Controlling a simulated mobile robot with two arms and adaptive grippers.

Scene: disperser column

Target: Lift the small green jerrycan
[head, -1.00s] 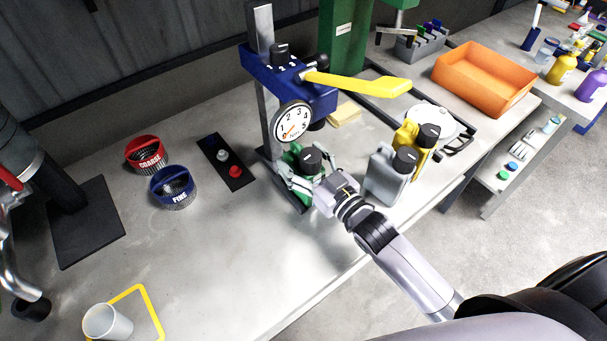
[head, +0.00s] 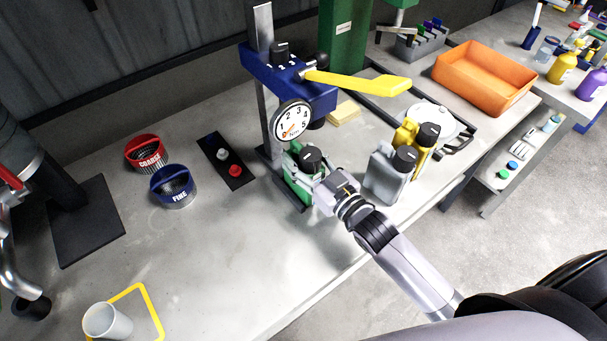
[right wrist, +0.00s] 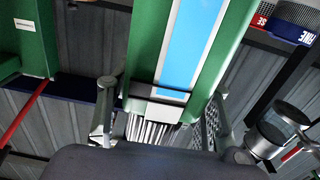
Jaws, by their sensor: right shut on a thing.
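The small green jerrycan (head: 297,187) with a black cap stands below the round dial of the blue press head, close to the bench's front edge. My right gripper (head: 314,183) is shut on it from the front right. In the right wrist view the can's green body (right wrist: 146,48) with a blue and white label fills the space between the fingers of my right gripper (right wrist: 163,108). The can looks upright. Its base is partly hidden, so I cannot tell whether it touches the surface below. My left gripper is not in view.
A grey jerrycan (head: 385,178) and a yellow one (head: 426,150) stand just right of my gripper. The blue press head (head: 290,84) with its yellow lever (head: 360,83) overhangs the green can.

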